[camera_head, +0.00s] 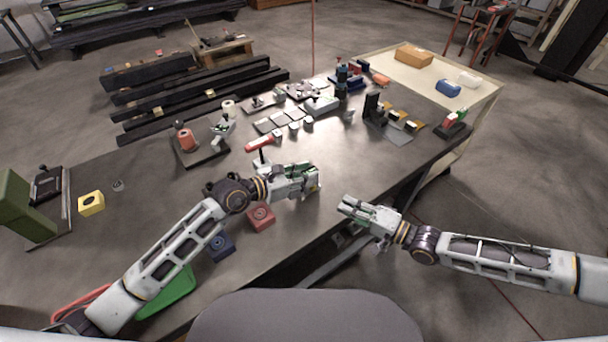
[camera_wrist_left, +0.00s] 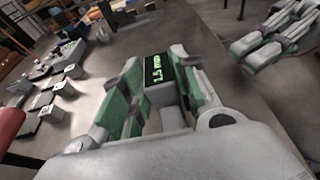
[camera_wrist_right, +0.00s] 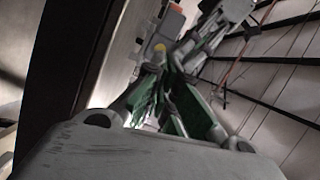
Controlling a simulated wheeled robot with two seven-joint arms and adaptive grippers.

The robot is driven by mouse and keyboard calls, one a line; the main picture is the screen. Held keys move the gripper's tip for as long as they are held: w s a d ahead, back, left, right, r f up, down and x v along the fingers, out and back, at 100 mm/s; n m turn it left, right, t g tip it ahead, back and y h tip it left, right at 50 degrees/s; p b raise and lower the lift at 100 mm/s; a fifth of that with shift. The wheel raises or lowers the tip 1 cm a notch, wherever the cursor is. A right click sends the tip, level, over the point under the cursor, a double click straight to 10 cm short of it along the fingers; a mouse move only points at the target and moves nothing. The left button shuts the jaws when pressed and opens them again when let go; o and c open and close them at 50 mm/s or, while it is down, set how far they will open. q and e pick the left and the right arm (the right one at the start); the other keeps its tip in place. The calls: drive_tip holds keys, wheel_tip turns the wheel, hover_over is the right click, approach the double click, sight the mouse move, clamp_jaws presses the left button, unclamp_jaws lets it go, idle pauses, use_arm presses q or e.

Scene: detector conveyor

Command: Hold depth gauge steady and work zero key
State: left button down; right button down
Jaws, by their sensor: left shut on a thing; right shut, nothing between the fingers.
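The depth gauge is a grey block with a lit green display (camera_wrist_left: 158,72) reading about 1.5 mm in the left wrist view. My left gripper (camera_head: 314,180) is shut on it, with green finger pads on both sides, above the table near its front edge. In the head view the fingers mostly hide the gauge. My right gripper (camera_head: 344,204) is shut and empty, just right of and below the left one, apart from it. In the right wrist view a yellow round spot (camera_wrist_right: 160,47) shows beyond the right fingertips (camera_wrist_right: 162,80); I cannot tell whether it is the zero key.
A red block (camera_head: 261,217) and a dark blue block (camera_head: 221,246) lie near the table's front edge, under my left arm. A green tray (camera_head: 172,291) is at the front left. A red-handled tool (camera_head: 262,143) stands behind my left gripper. Floor is open at right.

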drive_tip(key=shift+s+a+r+m, duration=0.1)
drive_tip(key=shift+a+r+m, duration=0.05)
drive_tip(key=shift+a, duration=0.25)
drive_tip(key=shift+s+a+r+m, duration=0.1)
drive_tip(key=shift+a+m, duration=0.05)
drive_tip(key=shift+a, duration=0.25)
drive_tip(key=a+r+m+t, duration=0.1)
drive_tip(key=a, duration=0.1)
drive_tip(key=s+a+r+m+t, duration=0.1)
drive_tip(key=a+m, duration=0.1)
drive_tip(key=a, duration=0.1)
drive_tip(key=s+a+r+m+t, duration=0.1)
drive_tip(key=a+r+m+t, duration=0.1)
drive_tip(key=shift+a+y, duration=0.15)
drive_tip(key=shift+y, duration=0.15)
drive_tip(key=d+f+m+h, duration=0.1)
drive_tip(key=d+m+h, duration=0.1)
drive_tip(key=m+h, duration=0.3)
drive_tip(key=s+d+f+m+h, duration=0.1)
drive_tip(key=d+f+m+h, duration=0.1)
drive_tip(key=m+h, duration=0.4)
drive_tip(key=d+f+m+t+h, duration=0.1)
drive_tip(key=m+h, duration=0.4)
drive_tip(key=m, duration=0.5)
drive_tip(key=shift+s+d+f+h, duration=0.3)
drive_tip(key=shift+s+d+f, duration=0.1)
drive_tip(key=shift+d+f, duration=0.25)
drive_tip(key=shift+s+d+f, duration=0.2)
drive_tip(key=shift+d+f, duration=0.05)
drive_tip(key=shift+f, duration=0.15)
